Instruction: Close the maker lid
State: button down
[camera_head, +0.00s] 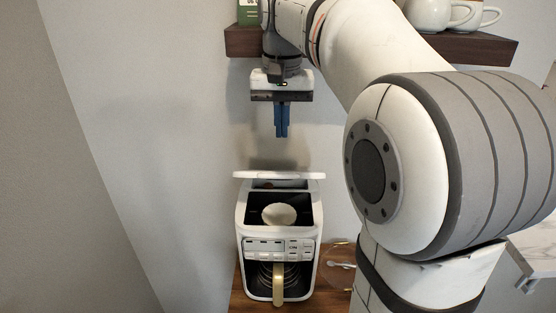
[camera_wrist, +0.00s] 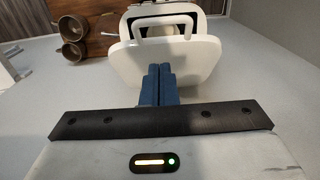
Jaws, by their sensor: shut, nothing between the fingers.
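The white coffee maker (camera_head: 279,248) stands on a wooden surface. Its lid (camera_head: 279,175) is raised at the back of the maker, leaving the top opening (camera_head: 279,210) uncovered with a pale round basket inside. My gripper (camera_head: 282,136) points down above the maker, its blue fingers together and empty. In the head view it is above the lid, with a visible gap. In the wrist view my gripper (camera_wrist: 159,68) appears in front of the white lid (camera_wrist: 185,62) and covers part of it. Whether the fingers touch the lid cannot be told there.
A dark wooden shelf (camera_head: 242,41) with white cups (camera_head: 428,14) and a green item (camera_head: 249,12) is fixed to the wall above. A glass dish (camera_head: 341,256) lies right of the maker. The wrist view shows brown cups (camera_wrist: 72,40) on the wooden surface (camera_wrist: 105,14).

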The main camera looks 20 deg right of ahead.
notch_tip(320, 180, down, 4)
jog(key=shift+r, duration=0.1)
jog(key=s+f, duration=0.1)
jog(key=s+f+p, duration=0.1)
jog(key=f, duration=0.1)
jog(key=shift+s+a+f, duration=0.1)
jog(key=shift+s+a, duration=0.2)
jog(key=shift+a, duration=0.1)
